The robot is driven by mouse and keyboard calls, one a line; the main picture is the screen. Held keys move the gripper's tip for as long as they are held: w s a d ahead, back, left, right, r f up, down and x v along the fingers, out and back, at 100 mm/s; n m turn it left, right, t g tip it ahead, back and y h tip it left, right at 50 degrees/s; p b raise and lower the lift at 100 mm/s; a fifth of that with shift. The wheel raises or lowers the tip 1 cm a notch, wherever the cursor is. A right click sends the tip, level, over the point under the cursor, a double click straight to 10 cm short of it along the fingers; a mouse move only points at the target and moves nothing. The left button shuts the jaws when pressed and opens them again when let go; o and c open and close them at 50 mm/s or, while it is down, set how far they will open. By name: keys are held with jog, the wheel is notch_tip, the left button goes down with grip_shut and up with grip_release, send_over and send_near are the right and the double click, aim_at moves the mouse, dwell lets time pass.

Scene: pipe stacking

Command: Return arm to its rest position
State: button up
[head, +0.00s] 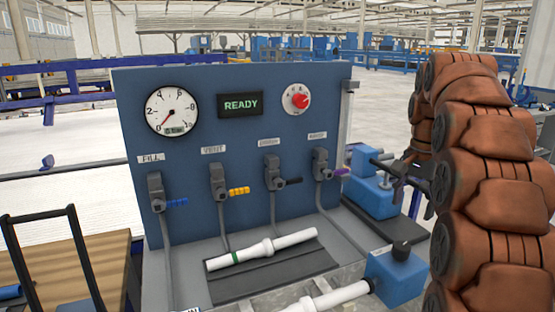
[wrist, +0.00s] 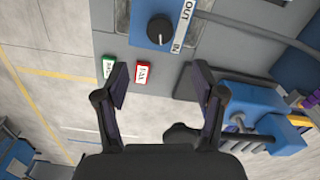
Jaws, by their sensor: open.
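My orange-brown arm (head: 490,190) is bent at the right side of the head view. Below the fingers are a green label (wrist: 108,66), a red label (wrist: 141,73) and a black knob (wrist: 160,30) marked OUT and IN.
The panel holds a gauge (head: 172,111), a READY display (head: 240,104), a red knob (head: 300,100) and several levers. A white pipe (head: 290,240) lies on a black mat (head: 280,268). Another white pipe (head: 335,297) meets a blue block (head: 400,278). Blue equipment (head: 372,195) stands close to my gripper.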

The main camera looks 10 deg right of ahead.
jog(key=s+a+n+p, duration=0.6)
jog(key=s+a, duration=0.5)
jog(key=a, duration=0.3)
jog(key=s+a+f+n+g+p, duration=0.1)
jog(key=s+a+f+n+p, duration=0.1)
jog(key=s, duration=0.8)
jog(key=s+a+f+n+p, duration=0.3)
jog(key=s+a+f+n, duration=0.1)
jog(key=s, duration=0.5)
jog(key=shift+s+a+f+n+g, duration=0.3)
jog(key=shift+s+a+f+g, duration=0.1)
jog(key=shift+a, duration=0.35)
jog(key=shift+c, duration=0.2)
